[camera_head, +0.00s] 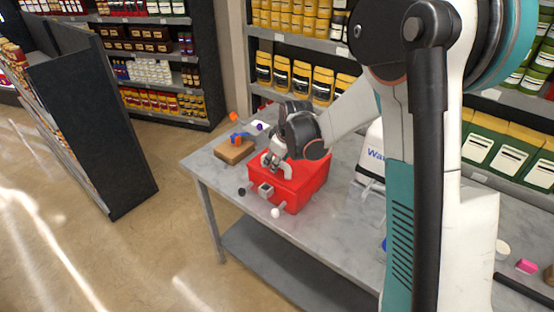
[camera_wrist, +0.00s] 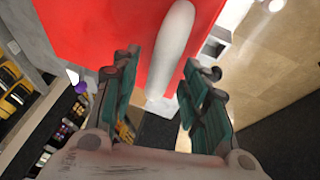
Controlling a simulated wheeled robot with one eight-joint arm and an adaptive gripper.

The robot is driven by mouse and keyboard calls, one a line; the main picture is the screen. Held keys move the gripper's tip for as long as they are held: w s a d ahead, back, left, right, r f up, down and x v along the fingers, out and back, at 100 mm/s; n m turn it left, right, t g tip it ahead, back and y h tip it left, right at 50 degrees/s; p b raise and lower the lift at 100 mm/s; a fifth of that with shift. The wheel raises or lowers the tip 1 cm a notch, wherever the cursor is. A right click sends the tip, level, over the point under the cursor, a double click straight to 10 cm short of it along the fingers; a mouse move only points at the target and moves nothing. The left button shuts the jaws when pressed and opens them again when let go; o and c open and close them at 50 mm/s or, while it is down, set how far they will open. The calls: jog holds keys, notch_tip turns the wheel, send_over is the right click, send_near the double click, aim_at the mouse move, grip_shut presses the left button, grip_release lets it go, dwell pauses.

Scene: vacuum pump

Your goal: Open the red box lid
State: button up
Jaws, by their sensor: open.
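The red box (camera_head: 300,190) stands on the grey table, with its red lid seen from close up in the wrist view (camera_wrist: 90,25). A long white handle (camera_wrist: 173,50) runs along the lid and also shows in the head view (camera_head: 283,170). My gripper (camera_head: 271,160) is over the top of the box near the handle. In the wrist view my gripper (camera_wrist: 163,65) is open, with the handle between its two fingers. I cannot tell whether either finger touches it. The lid looks closed. My arm hides part of the box's back.
A grey square piece (camera_head: 266,189) sits at the box's front side. A wooden block (camera_head: 234,152) with a blue and orange item is to the left. A white item with lettering (camera_head: 371,155) stands to the right.

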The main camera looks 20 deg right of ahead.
grip_shut()
jog(key=shift+r, duration=0.1)
